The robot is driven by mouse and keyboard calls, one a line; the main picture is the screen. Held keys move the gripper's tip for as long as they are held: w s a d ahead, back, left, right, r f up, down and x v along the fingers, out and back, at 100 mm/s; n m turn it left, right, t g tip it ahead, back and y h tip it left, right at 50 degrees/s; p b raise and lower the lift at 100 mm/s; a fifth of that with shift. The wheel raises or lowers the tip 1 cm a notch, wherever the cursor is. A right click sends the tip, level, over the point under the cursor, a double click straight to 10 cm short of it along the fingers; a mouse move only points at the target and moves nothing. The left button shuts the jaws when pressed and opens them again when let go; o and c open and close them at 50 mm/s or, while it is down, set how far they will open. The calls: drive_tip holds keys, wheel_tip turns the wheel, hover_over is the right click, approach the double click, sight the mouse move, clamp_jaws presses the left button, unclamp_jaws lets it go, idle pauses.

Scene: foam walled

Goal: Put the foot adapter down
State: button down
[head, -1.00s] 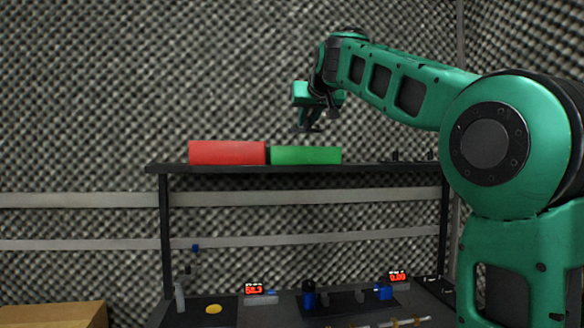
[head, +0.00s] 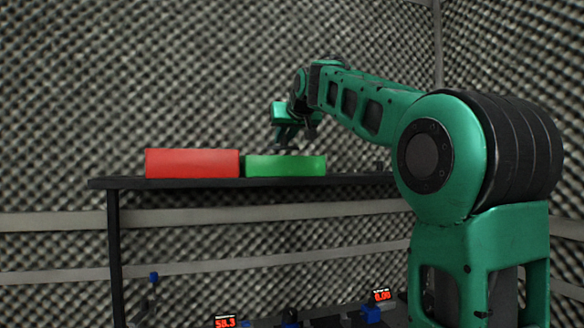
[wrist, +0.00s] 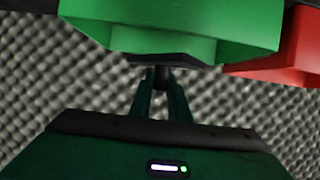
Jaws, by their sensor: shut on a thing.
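My gripper (head: 284,143) is just above the green bin (head: 285,166) on the top shelf. In the wrist view my gripper (wrist: 160,84) is shut on a small dark piece, which I take to be the foot adapter (wrist: 165,59). A flat dark plate shows beyond the fingertips, with a short stem between them. The green bin (wrist: 235,28) is right by the plate in that view. I cannot tell whether the plate is inside the bin or touching it. The adapter is too small and dark to make out clearly in the head view.
A red bin (head: 192,163) stands left of the green one on the dark shelf (head: 215,184). Red number displays (head: 225,322) show on the bench below. The foam wall is behind.

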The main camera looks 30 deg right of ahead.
sight(298, 148)
drive_tip(key=d+f, duration=0.2)
drive_tip(key=d, duration=0.1)
drive_tip(key=d+f, duration=0.1)
drive_tip(key=d, duration=0.1)
drive_tip(key=shift+w+d+f, duration=0.15)
drive_tip(key=shift+w+d, duration=0.05)
drive_tip(key=shift+w, duration=0.15)
drive_tip(key=shift+f, duration=2)
drive_tip(key=c, duration=1.7)
unclamp_jaws()
drive_tip(key=shift+o, duration=0.2)
drive_tip(key=v, duration=1.2)
drive_tip(key=shift+f, duration=0.15)
